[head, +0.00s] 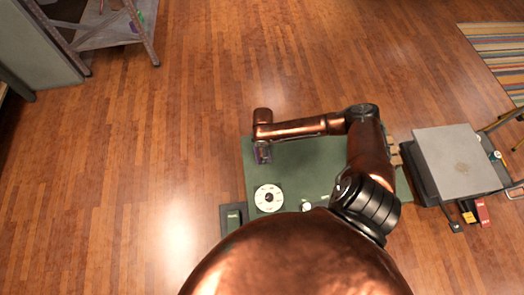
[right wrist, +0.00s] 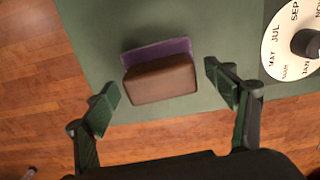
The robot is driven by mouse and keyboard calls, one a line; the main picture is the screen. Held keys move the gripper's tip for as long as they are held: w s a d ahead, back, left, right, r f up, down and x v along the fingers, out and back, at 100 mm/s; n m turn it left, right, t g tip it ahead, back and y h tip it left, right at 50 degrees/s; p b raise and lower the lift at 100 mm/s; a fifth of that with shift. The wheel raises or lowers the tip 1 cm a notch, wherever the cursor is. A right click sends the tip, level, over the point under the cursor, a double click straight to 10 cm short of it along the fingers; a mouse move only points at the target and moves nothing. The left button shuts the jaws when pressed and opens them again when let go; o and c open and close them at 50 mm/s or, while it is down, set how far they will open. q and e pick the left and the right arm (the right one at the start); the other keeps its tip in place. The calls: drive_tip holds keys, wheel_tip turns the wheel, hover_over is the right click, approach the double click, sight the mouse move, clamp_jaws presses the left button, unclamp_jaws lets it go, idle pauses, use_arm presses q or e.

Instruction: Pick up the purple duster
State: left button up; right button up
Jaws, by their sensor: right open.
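The purple duster (right wrist: 160,78) has a brown block on a purple pad and lies on the green tabletop (right wrist: 100,30) near its edge. In the head view a bit of the duster (head: 262,154) shows below the end of my right arm. My right gripper (right wrist: 163,97) is open and empty, with one finger on each side of the duster and gaps between. In the head view its fingers are hidden by my wrist. My left gripper is not in view.
A white round month dial (head: 268,198) lies on the table near the duster. A small dark box (head: 233,218) is at the table's left corner. A grey-topped stand (head: 459,160) is to the right, and a metal shelf (head: 105,30) stands far left. Wooden floor left of the table is clear.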

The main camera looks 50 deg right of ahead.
drive_tip(key=shift+c, duration=0.6)
drive_tip(key=c, duration=1.2)
drive_tip(key=shift+r, duration=0.5)
wheel_tip(320, 180, up, 2)
drive_tip(key=shift+r+p, duration=0.15)
drive_tip(key=shift+p, duration=0.55)
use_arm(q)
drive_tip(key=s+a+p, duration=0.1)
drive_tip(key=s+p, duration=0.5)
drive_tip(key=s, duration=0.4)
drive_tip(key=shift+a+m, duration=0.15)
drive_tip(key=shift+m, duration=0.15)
use_arm(e)
drive_tip(key=shift+s+a+r, duration=0.3)
drive_tip(key=shift+a+r, duration=1.3)
drive_tip(key=shift+a, duration=0.7)
drive_tip(key=shift+s+a+r, duration=0.35)
drive_tip(key=shift+a+r, duration=1.3)
drive_tip(key=shift+a, duration=0.7)
drive_tip(key=shift+s+a+r, duration=0.3)
drive_tip(key=shift+a+r, duration=1.3)
drive_tip(key=shift+a, duration=0.7)
